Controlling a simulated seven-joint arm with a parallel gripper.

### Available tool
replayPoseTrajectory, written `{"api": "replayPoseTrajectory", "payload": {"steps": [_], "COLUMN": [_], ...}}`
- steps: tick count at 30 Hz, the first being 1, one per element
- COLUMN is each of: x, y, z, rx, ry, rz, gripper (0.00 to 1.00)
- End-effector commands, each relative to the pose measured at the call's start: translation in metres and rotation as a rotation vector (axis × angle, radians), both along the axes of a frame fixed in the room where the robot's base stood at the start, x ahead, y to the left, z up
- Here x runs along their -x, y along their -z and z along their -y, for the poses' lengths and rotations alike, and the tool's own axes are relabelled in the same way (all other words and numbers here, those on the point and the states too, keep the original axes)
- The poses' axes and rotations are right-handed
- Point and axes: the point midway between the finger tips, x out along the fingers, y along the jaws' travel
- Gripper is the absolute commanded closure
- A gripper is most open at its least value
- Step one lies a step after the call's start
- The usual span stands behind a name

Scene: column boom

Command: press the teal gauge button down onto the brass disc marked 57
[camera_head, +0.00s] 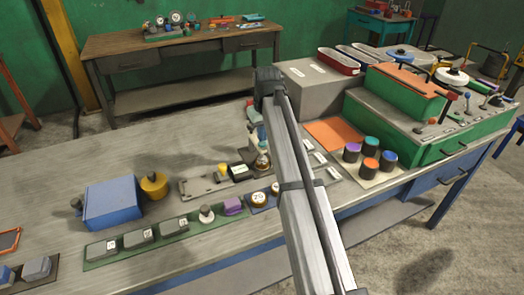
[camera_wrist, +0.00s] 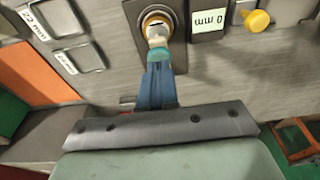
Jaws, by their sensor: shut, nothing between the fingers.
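My gripper (camera_wrist: 159,68) shows in the wrist view as dark blue fingers, closed together and empty. The teal button (camera_wrist: 158,54) is right at their tips, on a pale stem over a brass disc (camera_wrist: 150,17) set in a dark plate. I cannot tell whether fingertips and button touch. A gap between button and disc still shows. No number is readable on this disc. Beside it a small display (camera_wrist: 208,20) reads 0 mm, upside down. In the head view my gripper points down beside the boom, and the brass disc (camera_head: 262,163) is below it, partly hidden.
A yellow knob (camera_wrist: 257,20) is beside the display. A blue box (camera_head: 112,202) stands left on the bench. A green strip with grey blocks runs along the front. Several dark cups with coloured tops (camera_head: 371,164) and a green case (camera_head: 430,130) are to the right.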

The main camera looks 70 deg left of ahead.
Motion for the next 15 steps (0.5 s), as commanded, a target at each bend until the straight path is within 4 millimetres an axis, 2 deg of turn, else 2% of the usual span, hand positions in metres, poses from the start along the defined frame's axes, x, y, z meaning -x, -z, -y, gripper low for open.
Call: {"api": "replayPoseTrajectory", "payload": {"steps": [15], "x": [0.0001], "y": [0.0064], "z": [0.0001], "rx": [0.0], "ry": [0.0], "rz": [0.0], "gripper": [1.0]}}
